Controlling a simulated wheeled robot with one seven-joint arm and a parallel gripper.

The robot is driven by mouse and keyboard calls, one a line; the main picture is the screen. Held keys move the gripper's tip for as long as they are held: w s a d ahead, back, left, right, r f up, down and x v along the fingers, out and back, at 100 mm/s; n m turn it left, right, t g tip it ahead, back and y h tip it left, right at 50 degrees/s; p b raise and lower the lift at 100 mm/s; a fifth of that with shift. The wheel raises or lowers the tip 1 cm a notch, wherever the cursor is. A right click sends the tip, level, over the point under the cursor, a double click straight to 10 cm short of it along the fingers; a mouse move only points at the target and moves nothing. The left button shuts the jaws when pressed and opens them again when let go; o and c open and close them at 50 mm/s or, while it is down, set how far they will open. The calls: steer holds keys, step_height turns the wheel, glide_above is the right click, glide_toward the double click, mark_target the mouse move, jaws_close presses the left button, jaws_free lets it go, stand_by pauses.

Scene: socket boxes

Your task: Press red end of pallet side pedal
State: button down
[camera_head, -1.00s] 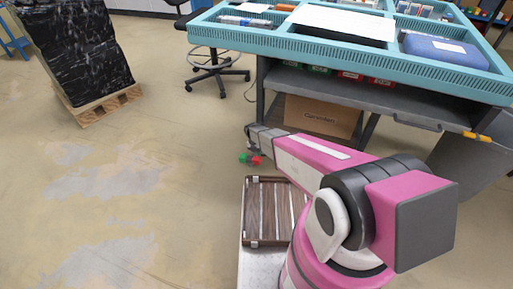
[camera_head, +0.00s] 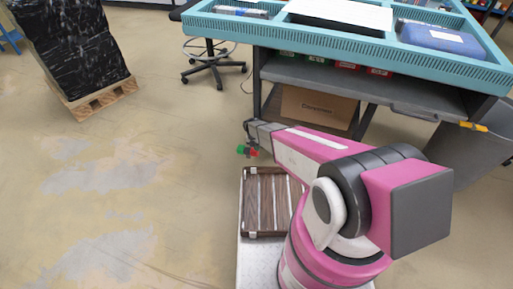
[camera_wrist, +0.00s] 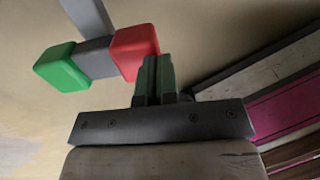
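The pedal shows in the wrist view as a grey bar with a red end (camera_wrist: 135,50) and a green end (camera_wrist: 62,68). It is small in the head view, with its green end (camera_head: 240,150) left of its red end (camera_head: 253,153). My gripper (camera_wrist: 158,62) has its two dark fingers together with nothing between them. In the wrist view the fingertips are beside the red end, overlapping its lower right edge. I cannot tell whether they touch it. In the head view my arm's end is just above the pedal, and the fingers are hard to make out.
A wooden pallet (camera_head: 104,100) with a black-wrapped load (camera_head: 75,50) stands at the left. A teal-topped workbench (camera_head: 330,42) with a cardboard box (camera_head: 318,107) beneath fills the back right. An office chair (camera_head: 213,66) stands beside it.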

steer(key=shift+s+d+f, duration=0.25)
steer(key=shift+d+f, duration=0.4)
steer(key=shift+f, duration=0.15)
steer(key=shift+s+d+f, duration=0.2)
steer(key=shift+d+f, duration=0.45)
steer(key=shift+f, duration=0.25)
